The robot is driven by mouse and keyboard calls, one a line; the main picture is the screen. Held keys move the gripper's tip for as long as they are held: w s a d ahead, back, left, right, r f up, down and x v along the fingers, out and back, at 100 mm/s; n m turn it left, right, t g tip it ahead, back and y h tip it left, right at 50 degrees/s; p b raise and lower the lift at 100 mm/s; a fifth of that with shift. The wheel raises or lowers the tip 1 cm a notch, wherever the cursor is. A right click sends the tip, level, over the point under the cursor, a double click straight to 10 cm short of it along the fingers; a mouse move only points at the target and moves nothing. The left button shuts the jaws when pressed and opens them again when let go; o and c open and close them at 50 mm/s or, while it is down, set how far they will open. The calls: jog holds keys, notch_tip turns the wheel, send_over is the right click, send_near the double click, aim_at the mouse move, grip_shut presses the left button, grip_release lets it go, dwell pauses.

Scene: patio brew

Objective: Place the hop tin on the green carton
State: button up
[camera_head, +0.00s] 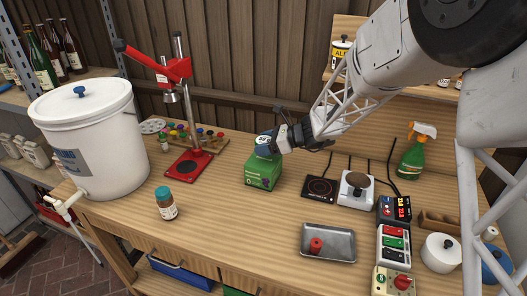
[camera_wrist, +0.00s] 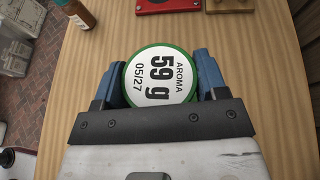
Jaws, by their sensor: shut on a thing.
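The hop tin (camera_head: 264,145) is between the fingers of my gripper (camera_head: 274,142) at the top of the green carton (camera_head: 262,174). The tin looks upright. I cannot tell whether its underside touches the carton, as the fingers partly cover it. The wrist view does not show the carton.
A red bottle capper (camera_head: 187,164) stands behind left, and a brown jar (camera_head: 165,203) front left. Bench space in front of the carton is clear.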

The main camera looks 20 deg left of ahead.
jog(key=shift+w+a, duration=0.2)
jog(key=shift+w, duration=0.15)
jog(key=shift+f, duration=1.75)
jog(key=shift+f, duration=0.1)
jog(key=o, duration=0.9)
jog(key=shift+o, duration=0.2)
jog(key=v, duration=1.2)
